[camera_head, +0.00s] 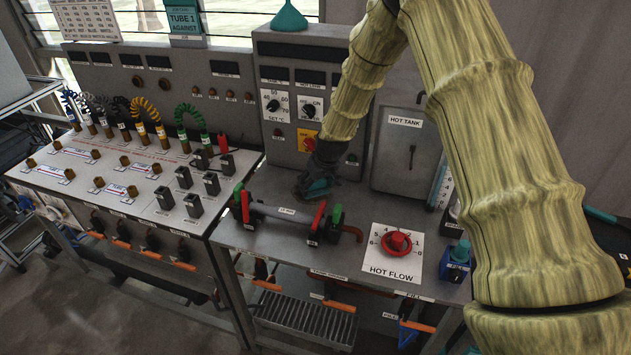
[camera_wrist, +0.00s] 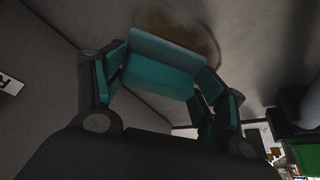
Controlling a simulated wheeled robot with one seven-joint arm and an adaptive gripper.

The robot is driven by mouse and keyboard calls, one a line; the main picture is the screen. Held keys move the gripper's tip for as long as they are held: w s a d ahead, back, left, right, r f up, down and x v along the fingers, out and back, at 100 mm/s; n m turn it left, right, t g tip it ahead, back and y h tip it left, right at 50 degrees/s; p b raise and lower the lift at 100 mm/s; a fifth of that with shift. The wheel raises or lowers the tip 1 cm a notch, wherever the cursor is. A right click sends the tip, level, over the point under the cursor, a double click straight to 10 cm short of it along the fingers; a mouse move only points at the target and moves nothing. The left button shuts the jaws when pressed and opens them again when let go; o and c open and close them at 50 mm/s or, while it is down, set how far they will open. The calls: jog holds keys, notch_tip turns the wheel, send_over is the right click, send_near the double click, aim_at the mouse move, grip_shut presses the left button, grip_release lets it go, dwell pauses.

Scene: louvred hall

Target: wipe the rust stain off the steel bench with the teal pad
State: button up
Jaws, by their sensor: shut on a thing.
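The teal pad (camera_wrist: 160,68) is held between the two fingers of my gripper (camera_wrist: 163,78) in the wrist view. The rust stain (camera_wrist: 190,22) is a brown, ring-like patch on the grey steel bench (camera_wrist: 55,65), just beyond the pad, which covers part of it. In the head view my gripper (camera_head: 318,178) is low over the back of the bench (camera_head: 352,205), with the pad (camera_head: 317,187) showing dark teal beneath it. The stain is not discernible there. I cannot tell whether the pad touches the bench.
A grey tube fixture (camera_head: 285,212) with red and green ends lies in front of my gripper. The hot tank (camera_head: 405,150) stands right, the control panel (camera_head: 290,100) behind. A red flow knob (camera_head: 397,242) and a blue box (camera_head: 456,265) are at front right.

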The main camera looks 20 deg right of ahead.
aim_at(311, 196)
jog(key=shift+s+a+f, duration=0.1)
jog(key=shift+s+a, duration=0.95)
jog(key=shift+s, duration=0.05)
jog(key=shift+s+f, duration=0.15)
jog(key=shift+s, duration=0.25)
jog(key=shift+s+a+p, duration=0.2)
jog(key=shift+s+a, duration=0.4)
jog(key=shift+s, duration=0.2)
jog(key=shift+s+a+p, duration=0.2)
jog(key=shift+s+a, duration=0.4)
jog(key=shift+s, duration=0.2)
jog(key=shift+w+a, duration=0.1)
jog(key=shift+w+a, duration=0.85)
jog(key=shift+a, duration=0.25)
jog(key=shift+w+d+r, duration=0.2)
jog(key=shift+w+d, duration=0.35)
jog(key=shift+w, duration=0.25)
jog(key=shift+w+d+r, duration=0.15)
jog(key=shift+w+d, duration=0.35)
jog(key=shift+w, duration=0.3)
jog(key=shift+w+d+f+b, duration=0.1)
jog(key=shift+w+d+b, duration=0.15)
jog(key=shift+w+d, duration=0.55)
jog(key=shift+w+d+f+b, duration=0.15)
jog(key=shift+w+d, duration=0.4)
jog(key=shift+w, duration=0.6)
jog(key=shift+w+d+r+b, duration=0.1)
jog(key=shift+w+d+b, duration=0.2)
jog(key=shift+w+d, duration=0.5)
jog(key=shift+w+a, duration=0.15)
